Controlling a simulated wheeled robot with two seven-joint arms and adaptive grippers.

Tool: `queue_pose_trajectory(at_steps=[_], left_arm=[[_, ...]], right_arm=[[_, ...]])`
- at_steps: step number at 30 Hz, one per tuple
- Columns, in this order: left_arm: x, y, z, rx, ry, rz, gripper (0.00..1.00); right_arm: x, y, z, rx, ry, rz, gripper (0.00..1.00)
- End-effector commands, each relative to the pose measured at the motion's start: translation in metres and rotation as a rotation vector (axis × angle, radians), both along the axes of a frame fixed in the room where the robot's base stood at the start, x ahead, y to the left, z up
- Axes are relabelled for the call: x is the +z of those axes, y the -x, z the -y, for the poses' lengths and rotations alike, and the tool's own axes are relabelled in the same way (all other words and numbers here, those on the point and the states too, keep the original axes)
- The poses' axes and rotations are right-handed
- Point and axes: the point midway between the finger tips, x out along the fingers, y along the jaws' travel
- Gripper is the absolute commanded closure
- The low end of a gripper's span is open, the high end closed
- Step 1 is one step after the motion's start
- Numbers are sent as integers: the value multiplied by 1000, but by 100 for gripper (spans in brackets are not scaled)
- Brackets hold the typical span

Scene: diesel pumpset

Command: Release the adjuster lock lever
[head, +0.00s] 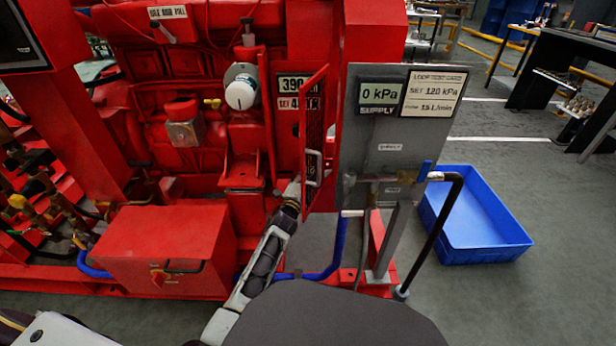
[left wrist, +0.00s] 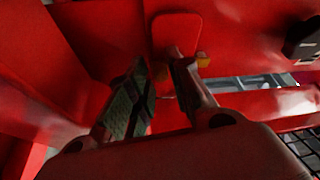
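My left arm reaches from the bottom of the head view up to the red machine, behind an open mesh door (head: 314,145). The gripper's tips are hidden there. In the left wrist view my left gripper (left wrist: 160,72) has its two fingers apart, with no held object visible between them. A red rounded plate (left wrist: 176,32) is just beyond the fingertips. A small yellow piece (left wrist: 203,60) shows beside the right fingertip; I cannot tell whether it touches or whether it belongs to the lock lever. The lever is not clearly identifiable. My right gripper is not in view.
A grey supply panel (head: 385,225) stands right of the door, with a black pipe (head: 437,235) before it. A blue crate (head: 480,250) is on the floor at the right. A red box (head: 165,240) is left of my arm. Red walls closely surround the gripper.

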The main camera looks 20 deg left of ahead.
Motion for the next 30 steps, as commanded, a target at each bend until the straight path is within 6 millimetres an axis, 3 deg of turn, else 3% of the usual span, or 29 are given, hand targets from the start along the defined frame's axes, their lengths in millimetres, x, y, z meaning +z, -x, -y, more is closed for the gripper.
queue_pose_trajectory(at_steps=[17, 30], left_arm=[[0, 3, -1, 1, -1, 1, 65], [-4, 34, -4, 1, -1, -1, 65]], right_arm=[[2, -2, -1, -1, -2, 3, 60], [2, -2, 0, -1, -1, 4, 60]])
